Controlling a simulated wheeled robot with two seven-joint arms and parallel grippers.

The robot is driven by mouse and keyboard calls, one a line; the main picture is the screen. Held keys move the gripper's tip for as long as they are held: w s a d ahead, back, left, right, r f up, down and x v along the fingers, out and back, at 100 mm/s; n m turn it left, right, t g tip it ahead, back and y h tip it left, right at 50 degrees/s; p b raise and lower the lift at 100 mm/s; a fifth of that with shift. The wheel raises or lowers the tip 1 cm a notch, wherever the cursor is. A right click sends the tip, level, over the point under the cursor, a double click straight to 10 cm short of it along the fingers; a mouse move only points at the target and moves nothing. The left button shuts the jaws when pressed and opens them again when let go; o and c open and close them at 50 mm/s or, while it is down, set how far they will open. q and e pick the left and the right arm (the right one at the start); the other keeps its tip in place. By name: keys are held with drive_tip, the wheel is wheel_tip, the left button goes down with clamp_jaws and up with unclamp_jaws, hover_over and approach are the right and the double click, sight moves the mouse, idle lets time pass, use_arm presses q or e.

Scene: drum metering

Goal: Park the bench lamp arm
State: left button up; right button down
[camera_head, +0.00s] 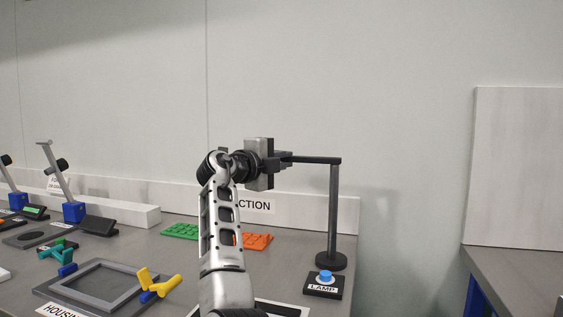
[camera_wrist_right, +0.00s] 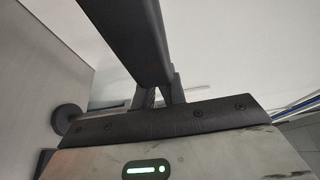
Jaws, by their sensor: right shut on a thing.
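The bench lamp (camera_head: 333,215) stands near the right end of the bench in the head view. It has an upright dark post on a round base, and a horizontal arm (camera_head: 318,160) runs left from its top. My right gripper (camera_head: 285,160) is shut on the lamp arm, near the arm's left part. In the right wrist view the lamp arm (camera_wrist_right: 125,40) passes as a dark bar between the fingers (camera_wrist_right: 160,92). The far end of the arm is hidden behind my gripper. A pad with a blue button (camera_head: 325,277) labelled LAMP sits in front of the base. My left gripper is not in view.
A green tray (camera_head: 181,231) and an orange tray (camera_head: 257,241) lie behind my right arm. A grey frame fixture (camera_head: 95,287) with a yellow clamp (camera_head: 160,283) is at the front left. Two blue-based stands (camera_head: 74,211) are further left. A gap separates the right-hand bench (camera_head: 520,270).

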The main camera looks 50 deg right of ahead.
drive_tip(key=shift+r, duration=0.15)
drive_tip(key=c, duration=1.4)
unclamp_jaws()
drive_tip(key=shift+w+d, duration=0.1)
drive_tip(key=shift+d, duration=0.05)
drive_tip(key=shift+c, duration=0.2)
drive_tip(key=a, duration=0.7)
drive_tip(key=shift+a+b, duration=0.3)
drive_tip(key=shift+b, duration=0.1)
